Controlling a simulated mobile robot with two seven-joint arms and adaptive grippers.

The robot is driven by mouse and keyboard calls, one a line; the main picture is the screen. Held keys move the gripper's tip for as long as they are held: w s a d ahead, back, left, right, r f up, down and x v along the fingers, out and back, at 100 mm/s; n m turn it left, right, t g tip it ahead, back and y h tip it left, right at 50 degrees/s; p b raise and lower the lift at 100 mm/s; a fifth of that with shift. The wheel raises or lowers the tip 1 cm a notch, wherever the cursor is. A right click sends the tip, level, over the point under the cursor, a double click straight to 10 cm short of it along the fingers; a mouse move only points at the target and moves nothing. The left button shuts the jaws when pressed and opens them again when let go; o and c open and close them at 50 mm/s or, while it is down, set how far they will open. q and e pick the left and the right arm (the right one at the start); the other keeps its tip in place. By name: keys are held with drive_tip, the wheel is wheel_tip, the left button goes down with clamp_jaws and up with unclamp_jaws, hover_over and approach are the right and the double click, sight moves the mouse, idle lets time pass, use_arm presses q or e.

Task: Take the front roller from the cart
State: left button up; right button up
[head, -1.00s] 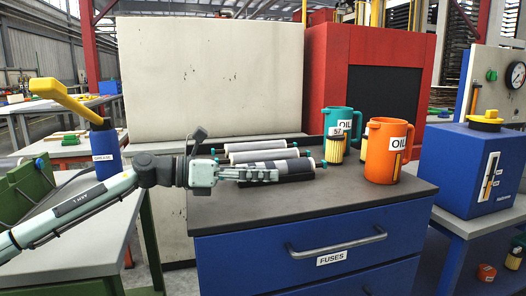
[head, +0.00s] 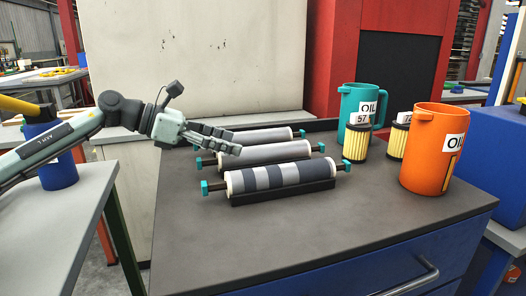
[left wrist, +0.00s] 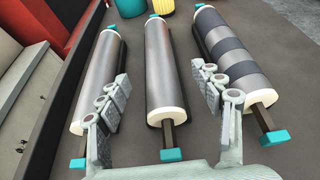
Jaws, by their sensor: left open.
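Three rollers lie side by side on the dark top of the cart (head: 330,228). The front roller (head: 281,177) has dark and light grey bands, teal end caps and a black cradle; it shows at the right of the left wrist view (left wrist: 231,50). The middle roller (head: 265,152) and back roller (head: 262,135) are plain grey. My left gripper (head: 236,143) is open and empty, above the left ends of the back and middle rollers. In the left wrist view its fingers (left wrist: 160,100) spread either side of the middle roller (left wrist: 160,60). My right gripper is not in view.
A teal oil jug (head: 360,105), an orange oil jug (head: 432,150) and two yellow filters (head: 356,143) stand right of the rollers. A blue grease container (head: 50,155) is at the left. The cart top in front of the front roller is clear.

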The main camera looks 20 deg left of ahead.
sight(255, 147)
use_arm(q)
drive_tip(key=p+x, duration=0.1)
drive_tip(key=x, duration=0.6)
drive_tip(key=shift+w+p, duration=0.15)
drive_tip(key=shift+p, duration=0.25)
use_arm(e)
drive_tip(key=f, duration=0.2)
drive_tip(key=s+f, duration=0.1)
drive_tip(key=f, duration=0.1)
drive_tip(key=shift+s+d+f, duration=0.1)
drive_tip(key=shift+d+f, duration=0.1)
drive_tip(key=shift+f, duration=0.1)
use_arm(q)
drive_tip(key=shift+c, duration=0.3)
clamp_jaws()
drive_tip(key=shift+r, duration=0.15)
